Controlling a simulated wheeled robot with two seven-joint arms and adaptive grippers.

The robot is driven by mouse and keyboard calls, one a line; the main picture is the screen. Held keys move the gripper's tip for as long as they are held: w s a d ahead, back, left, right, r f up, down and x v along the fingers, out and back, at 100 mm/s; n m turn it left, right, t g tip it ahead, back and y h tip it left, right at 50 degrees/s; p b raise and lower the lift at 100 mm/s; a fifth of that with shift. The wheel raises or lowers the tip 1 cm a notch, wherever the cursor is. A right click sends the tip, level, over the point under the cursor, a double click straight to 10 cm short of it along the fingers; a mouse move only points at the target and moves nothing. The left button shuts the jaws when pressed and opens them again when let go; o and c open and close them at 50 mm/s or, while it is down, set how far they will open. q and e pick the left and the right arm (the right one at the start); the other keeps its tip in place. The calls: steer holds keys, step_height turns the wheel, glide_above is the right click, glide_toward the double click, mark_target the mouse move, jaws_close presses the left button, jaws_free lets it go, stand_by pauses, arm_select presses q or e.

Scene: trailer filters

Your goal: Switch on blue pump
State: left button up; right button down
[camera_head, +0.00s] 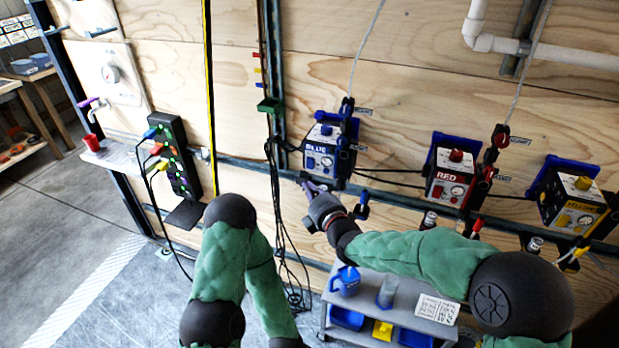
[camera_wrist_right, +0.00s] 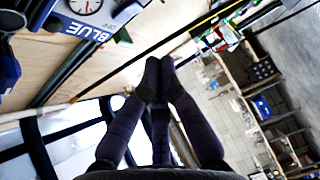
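The blue pump (camera_head: 322,145) is a white box with a "BLUE" label, a dial and a blue bracket, mounted on the plywood wall. Its label and dial also show at the top left of the right wrist view (camera_wrist_right: 88,22). My right gripper (camera_head: 306,187) is just below the blue pump, apart from its front face. In the right wrist view, its dark purple fingers (camera_wrist_right: 160,78) meet at the tips with nothing visible between them. My left arm shows at the lower left of the head view, but its gripper does not show.
The red pump (camera_head: 450,178) and yellow pump (camera_head: 574,203) hang to the right on the same rail. A power strip (camera_head: 174,156) with green lights is on the left. A grey cart (camera_head: 395,325) with a blue jug (camera_head: 345,281) stands below. Black cables hang left of the blue pump.

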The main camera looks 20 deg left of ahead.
mark_target(310, 163)
steer(key=w+a+b, duration=0.1)
steer(key=w+a, duration=0.1)
steer(key=w, duration=0.4)
steer(key=shift+w+a+f, duration=0.15)
steer(key=shift+a+f, duration=0.05)
steer(key=shift+f, duration=0.2)
steer(key=shift+b, duration=0.3)
